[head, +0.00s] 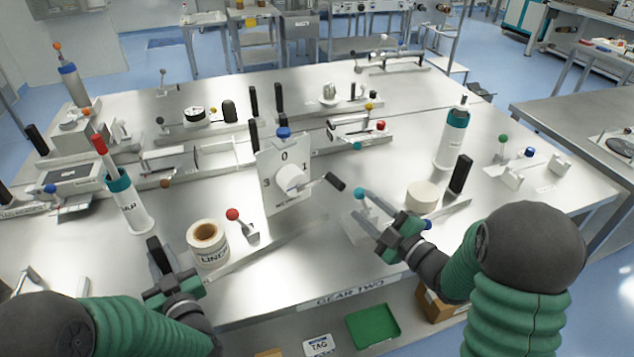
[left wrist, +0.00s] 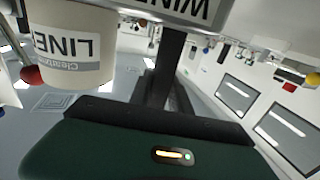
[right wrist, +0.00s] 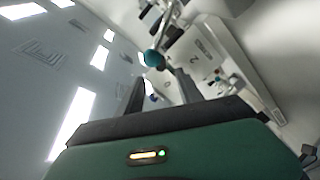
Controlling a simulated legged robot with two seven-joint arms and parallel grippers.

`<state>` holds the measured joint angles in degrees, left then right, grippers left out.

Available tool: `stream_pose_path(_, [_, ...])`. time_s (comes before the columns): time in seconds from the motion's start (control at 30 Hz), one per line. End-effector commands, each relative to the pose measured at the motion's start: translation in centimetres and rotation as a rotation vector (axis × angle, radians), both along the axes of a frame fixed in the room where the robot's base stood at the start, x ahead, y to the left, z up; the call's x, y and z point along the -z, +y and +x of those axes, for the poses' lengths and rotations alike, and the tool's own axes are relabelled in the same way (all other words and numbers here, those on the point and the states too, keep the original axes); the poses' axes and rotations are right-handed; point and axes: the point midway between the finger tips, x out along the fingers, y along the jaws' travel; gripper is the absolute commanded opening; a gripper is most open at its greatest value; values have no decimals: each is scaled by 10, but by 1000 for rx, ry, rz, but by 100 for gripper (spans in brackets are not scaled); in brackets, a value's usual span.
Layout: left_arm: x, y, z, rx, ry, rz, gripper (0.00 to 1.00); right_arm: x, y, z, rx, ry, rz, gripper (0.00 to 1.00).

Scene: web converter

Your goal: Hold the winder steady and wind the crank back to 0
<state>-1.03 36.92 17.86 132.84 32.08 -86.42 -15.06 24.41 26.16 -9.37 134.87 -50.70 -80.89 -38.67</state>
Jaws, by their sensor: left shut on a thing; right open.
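The winder's upright white plate (head: 283,172) shows 0 at the top, 1 at right and 3 at left. Its crank extends right from the round white hub (head: 291,180), near the 1, ending in a black handle (head: 335,181). My left gripper (head: 160,258) is shut on a black upright grip (left wrist: 172,58) at the left, below a label reading "WIN" in the left wrist view (left wrist: 192,10). My right gripper (head: 366,207) is open, right of and below the crank handle. A teal ball (head: 360,193) on a metal lever is close to its fingertips, also in the right wrist view (right wrist: 152,58).
A roll labelled LINER (head: 208,243) and a red-ball lever (head: 233,214) stand between my left gripper and the plate. A white round block (head: 421,196) and a black upright grip (head: 461,174) are right of my right gripper. Bottles and fixtures fill the table behind.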

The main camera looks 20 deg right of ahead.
Motion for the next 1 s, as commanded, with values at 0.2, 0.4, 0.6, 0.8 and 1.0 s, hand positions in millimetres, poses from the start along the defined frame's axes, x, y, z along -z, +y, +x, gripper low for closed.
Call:
stream_pose_path(0.2, [10,-2,-2,8,26,-3,0,1,15,46,-3,1,3,43])
stream_pose_path(0.4, [10,-2,-2,8,26,-3,0,1,28,88,0,2,2,43])
stream_pose_path(0.6, [10,-3,-2,8,26,-3,0,1,33,106,2,3,3,43])
stream_pose_path(0.8, [10,-3,-2,8,26,-4,0,1,33,107,3,4,4,43])
stream_pose_path(1.0, [10,-3,-2,8,26,-4,0,1,33,107,3,4,4,21])
